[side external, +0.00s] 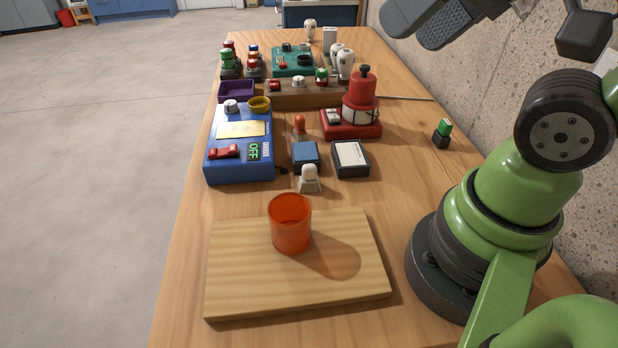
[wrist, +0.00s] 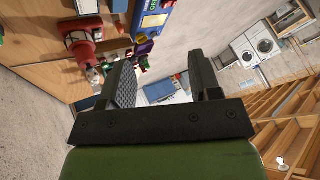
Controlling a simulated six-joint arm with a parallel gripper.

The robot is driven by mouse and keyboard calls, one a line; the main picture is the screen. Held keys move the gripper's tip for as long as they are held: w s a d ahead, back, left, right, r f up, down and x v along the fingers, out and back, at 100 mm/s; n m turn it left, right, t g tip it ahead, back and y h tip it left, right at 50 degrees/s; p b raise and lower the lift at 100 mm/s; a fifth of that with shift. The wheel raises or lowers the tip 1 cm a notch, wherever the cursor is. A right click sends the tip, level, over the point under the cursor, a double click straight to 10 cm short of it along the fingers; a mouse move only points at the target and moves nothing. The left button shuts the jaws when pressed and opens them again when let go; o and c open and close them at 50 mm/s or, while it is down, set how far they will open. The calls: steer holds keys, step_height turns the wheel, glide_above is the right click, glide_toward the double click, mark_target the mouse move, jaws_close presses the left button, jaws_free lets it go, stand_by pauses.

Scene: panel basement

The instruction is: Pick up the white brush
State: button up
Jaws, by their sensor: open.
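The white brush (side external: 309,178) stands on the wooden table in the side external view. It has a rounded white handle on top and pale bristles below. It is behind the orange cup and in front of a blue block. I cannot make it out in the wrist view. My gripper (wrist: 160,80) is open with nothing between its fingers. In the side external view a part of my gripper (side external: 435,20) shows at the top right, high above the table and well away from the brush.
An orange cup (side external: 290,224) stands on a wooden board (side external: 240,285) nearest the camera. A blue box (side external: 238,165) is left of the brush. A blue block (side external: 305,155) and a dark-edged white-topped box (side external: 351,158) are close behind it. A red device (side external: 352,122) stands farther back.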

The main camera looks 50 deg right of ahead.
steer(key=w+f+n+g, duration=0.3)
steer(key=w+n, duration=0.1)
steer(key=w, duration=0.3)
steer(key=n+g+h, duration=0.2)
steer(key=n+g, duration=0.1)
steer(key=n, duration=0.4)
glide_toward(309, 165)
steer(key=f, duration=0.2)
steer(key=f+n, duration=0.1)
steer(key=w+f+n+g, duration=0.1)
steer(key=f, duration=0.1)
steer(key=shift+f, duration=3.45)
steer(key=shift+c, duration=0.4)
steer(key=c, duration=0.9)
